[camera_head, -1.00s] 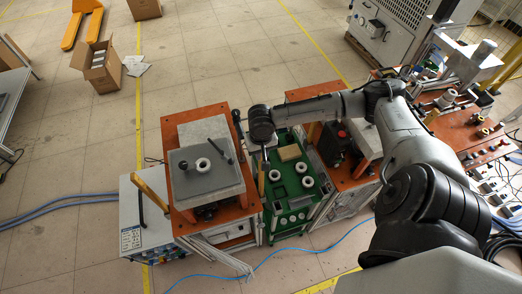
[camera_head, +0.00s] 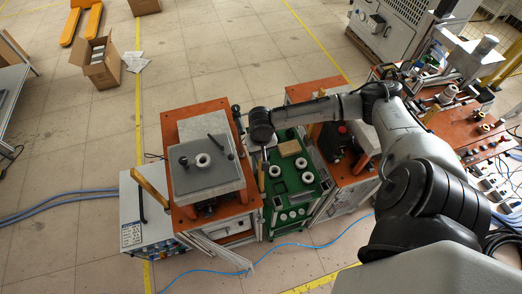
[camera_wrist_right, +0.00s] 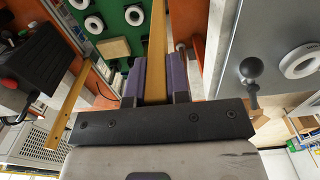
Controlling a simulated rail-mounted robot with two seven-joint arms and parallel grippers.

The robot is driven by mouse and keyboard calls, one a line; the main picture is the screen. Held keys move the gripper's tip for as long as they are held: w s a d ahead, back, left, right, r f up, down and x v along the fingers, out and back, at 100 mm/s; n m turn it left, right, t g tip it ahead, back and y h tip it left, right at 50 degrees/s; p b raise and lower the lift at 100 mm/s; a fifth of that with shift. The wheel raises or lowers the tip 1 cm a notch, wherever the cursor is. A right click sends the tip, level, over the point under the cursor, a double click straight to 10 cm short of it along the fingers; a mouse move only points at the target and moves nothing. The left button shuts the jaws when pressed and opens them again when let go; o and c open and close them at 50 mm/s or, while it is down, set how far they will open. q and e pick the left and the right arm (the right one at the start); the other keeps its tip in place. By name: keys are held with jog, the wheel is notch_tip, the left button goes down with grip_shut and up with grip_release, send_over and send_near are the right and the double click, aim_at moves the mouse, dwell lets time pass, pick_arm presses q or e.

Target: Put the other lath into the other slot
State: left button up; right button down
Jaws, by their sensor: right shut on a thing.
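My right gripper (camera_head: 262,152) is shut on a narrow yellow-brown lath (camera_head: 261,178) above the left edge of the green tray (camera_head: 286,211). In the right wrist view, the purple fingers (camera_wrist_right: 156,75) clamp this lath (camera_wrist_right: 157,40), which points away from the camera. Another yellow lath (camera_head: 152,192) slants over the white cabinet at the left of the orange table. A yellow bar with small holes (camera_wrist_right: 68,105) shows at left in the wrist view; I cannot tell which head-view piece it is. The slots cannot be made out. My left gripper is not in view.
A grey plate (camera_head: 192,178) with a white ring (camera_head: 203,160) and knobs stands on the orange table (camera_head: 183,219), close left of my gripper. The green tray holds several white rings and a tan block (camera_head: 290,148). A dark device (camera_head: 335,137) stands to the right.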

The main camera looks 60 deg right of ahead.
jog(key=shift+f, duration=0.85)
jog(key=c, duration=1)
grip_release()
notch_tip(320, 180, up, 13)
jog(key=shift+f+b, duration=0.1)
jog(key=shift+b, duration=0.85)
jog(key=shift+r, duration=0.5)
